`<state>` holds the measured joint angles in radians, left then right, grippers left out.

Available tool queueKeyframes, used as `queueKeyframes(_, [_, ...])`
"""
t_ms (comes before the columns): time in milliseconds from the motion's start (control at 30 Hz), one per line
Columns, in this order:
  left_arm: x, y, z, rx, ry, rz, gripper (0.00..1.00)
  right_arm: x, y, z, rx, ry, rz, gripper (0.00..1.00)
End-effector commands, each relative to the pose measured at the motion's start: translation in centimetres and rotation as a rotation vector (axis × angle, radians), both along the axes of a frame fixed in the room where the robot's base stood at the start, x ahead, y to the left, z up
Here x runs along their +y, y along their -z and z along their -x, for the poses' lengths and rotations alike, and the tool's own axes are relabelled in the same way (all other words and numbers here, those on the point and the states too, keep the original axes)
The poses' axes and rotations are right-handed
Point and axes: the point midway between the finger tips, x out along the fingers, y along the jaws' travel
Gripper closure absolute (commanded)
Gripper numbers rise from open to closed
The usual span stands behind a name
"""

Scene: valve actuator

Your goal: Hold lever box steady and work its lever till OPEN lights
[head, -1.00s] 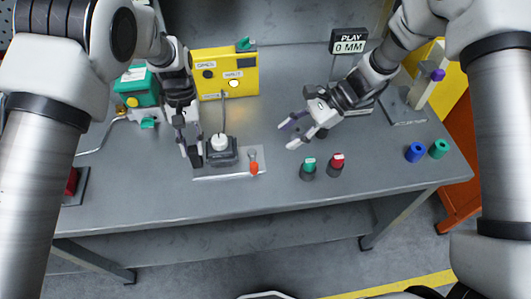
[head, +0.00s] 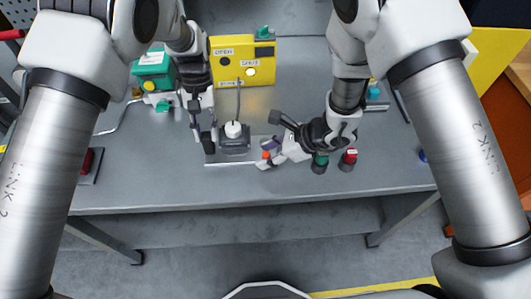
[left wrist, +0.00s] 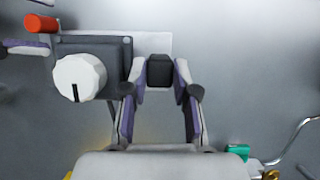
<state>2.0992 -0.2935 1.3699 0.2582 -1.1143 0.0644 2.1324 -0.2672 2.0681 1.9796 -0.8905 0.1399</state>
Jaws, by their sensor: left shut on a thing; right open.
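The lever box (head: 234,145) is a dark block with a white knob (head: 233,129) on a pale plate (head: 215,160). In the left wrist view the box (left wrist: 118,50) is left of my left gripper (left wrist: 160,75), which is shut on a dark block at the box's side. My left gripper (head: 207,143) also shows left of the box in the head view. The red-orange lever tip (head: 266,155) is right of the box and shows in the left wrist view (left wrist: 41,23). My right gripper (head: 267,154) is open at the lever tip; contact is unclear.
A yellow panel (head: 232,82) behind the box has OPEN and SHUT labels; the lamp under SHUT (head: 251,72) is lit, the OPEN one (head: 225,61) dark. A green-capped button (head: 321,160) and a red-capped button (head: 350,156) stand right of my right gripper. A green device (head: 153,70) is at left.

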Motion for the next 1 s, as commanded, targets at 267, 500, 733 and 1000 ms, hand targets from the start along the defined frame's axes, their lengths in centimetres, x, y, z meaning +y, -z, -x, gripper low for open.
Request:
queueKeyframes(267, [0.0,0.03,0.03,0.001,0.0,0.0,1.0,0.66,0.67,-0.17,0.0,0.001,-0.001,0.53])
queueKeyframes(500, [-0.01,0.03,0.05,0.001,0.0,0.0,1.0,0.64,0.67,-0.16,0.0,0.001,-0.001,1.0])
queueKeyframes(733, [-0.02,0.03,0.03,0.001,0.0,0.0,1.0,0.63,0.67,-0.15,0.001,-0.003,-0.001,1.0])
queueKeyframes(1000, [-0.03,0.03,0.01,0.0,0.0,0.0,1.0,0.33,0.63,-0.15,0.002,-0.064,-0.005,1.0])
